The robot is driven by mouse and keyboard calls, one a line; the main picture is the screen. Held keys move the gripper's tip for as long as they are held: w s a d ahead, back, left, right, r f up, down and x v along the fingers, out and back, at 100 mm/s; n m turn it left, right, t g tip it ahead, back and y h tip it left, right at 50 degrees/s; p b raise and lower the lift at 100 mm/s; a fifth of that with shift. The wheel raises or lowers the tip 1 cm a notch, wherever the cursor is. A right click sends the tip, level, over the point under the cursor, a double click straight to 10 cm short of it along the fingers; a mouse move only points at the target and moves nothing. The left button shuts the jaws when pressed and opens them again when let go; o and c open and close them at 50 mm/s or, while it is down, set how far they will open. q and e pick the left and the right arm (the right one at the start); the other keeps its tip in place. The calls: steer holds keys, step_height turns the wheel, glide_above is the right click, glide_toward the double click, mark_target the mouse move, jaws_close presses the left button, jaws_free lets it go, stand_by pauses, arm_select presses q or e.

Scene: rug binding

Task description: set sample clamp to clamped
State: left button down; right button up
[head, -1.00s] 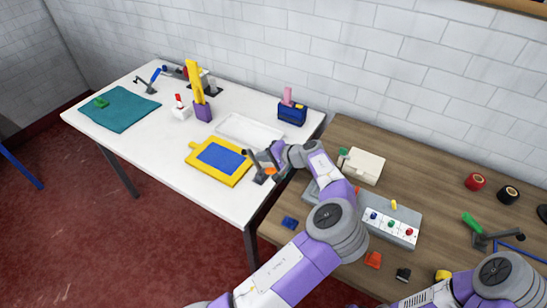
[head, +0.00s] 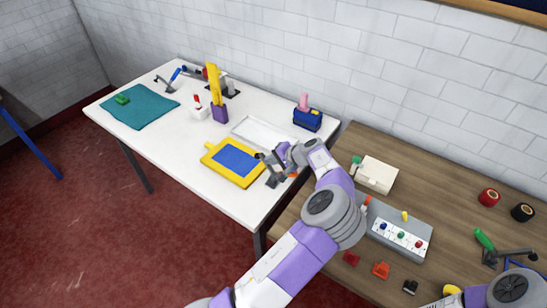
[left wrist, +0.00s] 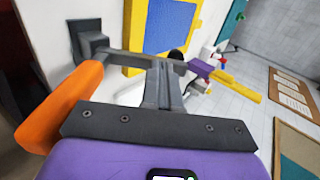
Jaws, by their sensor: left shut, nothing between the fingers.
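A dark grey toggle clamp (head: 273,181) with an orange handle (head: 292,175) sits near the right end of the white table, beside the yellow-framed blue panel (head: 234,162). I take it for the sample clamp. My left gripper (head: 272,158) is at the clamp, shut and empty. In the left wrist view the shut fingers (left wrist: 164,85) are close to the clamp's grey bar (left wrist: 132,61), and the orange handle (left wrist: 68,108) lies left of them. I cannot tell whether they touch, or whether the clamp is closed. My right gripper is out of view.
A white tray (head: 262,133) and a blue box (head: 307,119) stand behind the clamp. A blue-handled clamp (head: 170,77) is at the far left. The wooden table (head: 455,190) on the right carries a grey button panel (head: 395,231) and a green-handled clamp (head: 489,243).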

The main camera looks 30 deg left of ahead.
mark_target(259, 153)
arm_select(q)
steer(key=a+h+p, duration=0.2)
steer(key=shift+a+h+p, duration=0.1)
steer(key=shift+h+p, duration=0.25)
steer(key=shift+h, duration=0.05)
steer(key=h+p, duration=0.1)
steer(key=a+f+h, duration=0.1)
steer(key=shift+a+h+p, duration=0.3)
steer(key=shift+p, duration=0.05)
steer(key=shift+w+a+f+g+h+p, duration=0.1)
steer(key=shift+a+f+g+h+p, duration=0.35)
steer(key=shift+h, duration=0.75)
steer(key=shift+w+a+f+h, duration=0.1)
steer(key=shift+a+f+h, duration=0.15)
steer(key=shift+f+h, duration=0.3)
steer(key=shift+a+f+h, duration=0.25)
steer(key=shift+f+h, duration=0.1)
steer(key=shift+h, duration=0.4)
steer(key=shift+d+f, duration=0.1)
steer(key=shift+f, duration=0.15)
steer(key=shift+r, duration=0.1)
step_height(259, 153, up, 4)
steer(key=shift+r+p, duration=0.1)
steer(key=shift+p, duration=1.05)
step_height(259, 153, up, 10)
